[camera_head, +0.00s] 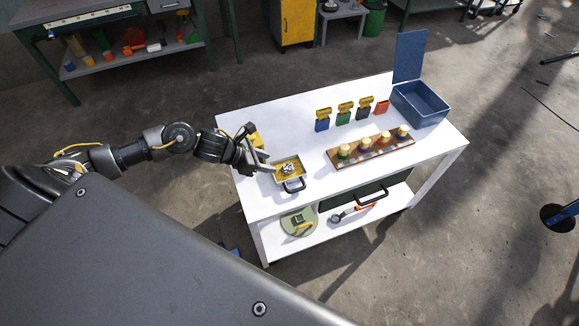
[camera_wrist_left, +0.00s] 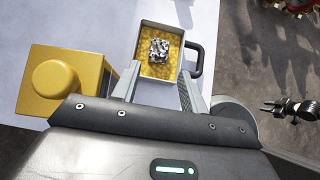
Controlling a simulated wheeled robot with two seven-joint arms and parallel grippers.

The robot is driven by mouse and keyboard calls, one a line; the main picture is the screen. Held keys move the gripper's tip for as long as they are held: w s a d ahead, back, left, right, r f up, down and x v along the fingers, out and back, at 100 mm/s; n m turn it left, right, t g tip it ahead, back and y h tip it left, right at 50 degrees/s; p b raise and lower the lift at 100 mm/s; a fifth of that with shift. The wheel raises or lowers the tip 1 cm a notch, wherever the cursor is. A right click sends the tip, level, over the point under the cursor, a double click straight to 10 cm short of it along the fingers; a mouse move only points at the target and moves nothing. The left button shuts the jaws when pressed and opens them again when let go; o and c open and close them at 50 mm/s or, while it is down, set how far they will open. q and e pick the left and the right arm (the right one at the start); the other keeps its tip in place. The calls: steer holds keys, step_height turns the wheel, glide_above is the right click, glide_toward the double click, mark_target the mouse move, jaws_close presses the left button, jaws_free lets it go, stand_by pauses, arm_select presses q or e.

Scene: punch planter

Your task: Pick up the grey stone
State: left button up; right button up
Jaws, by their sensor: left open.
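The grey stone (camera_head: 287,169) is a small, rough, mottled lump. It lies on yellow material inside a small tray (camera_head: 291,186) with a dark handle, near the front left of the white table. The stone also shows in the left wrist view (camera_wrist_left: 159,48), inside the tray (camera_wrist_left: 157,25). My left gripper (camera_head: 268,165) is at the tray's left side, its fingers pointing toward the stone. In the left wrist view its fingers (camera_wrist_left: 160,85) are spread apart with nothing between them, and the stone lies beyond the tips. My right gripper is not seen in the head view.
A yellow block with a round knob (camera_wrist_left: 55,80) stands close beside the left gripper. A wooden rack (camera_head: 370,151) with several capped pieces and several coloured clips stand to the right. An open blue box (camera_head: 420,104) is at the far right. The table's front middle is clear.

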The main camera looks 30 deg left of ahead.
mark_target(287, 166)
arm_select(q)
steer(key=x, duration=0.4)
steer(key=shift+a, duration=0.1)
steer(key=shift+w+d+f+p, duration=0.25)
steer(key=shift+f+p, duration=0.05)
steer(key=shift+f, duration=0.1)
steer(key=shift+w+d, duration=0.15)
steer(key=p+x, duration=0.1)
steer(key=x, duration=0.3)
steer(key=shift+w+d, duration=0.1)
steer(key=shift+w, duration=0.1)
steer(key=shift+w+d+f, duration=0.1)
steer(key=shift+f, duration=0.15)
steer(key=shift+c, duration=0.3)
steer(key=c, duration=0.7)
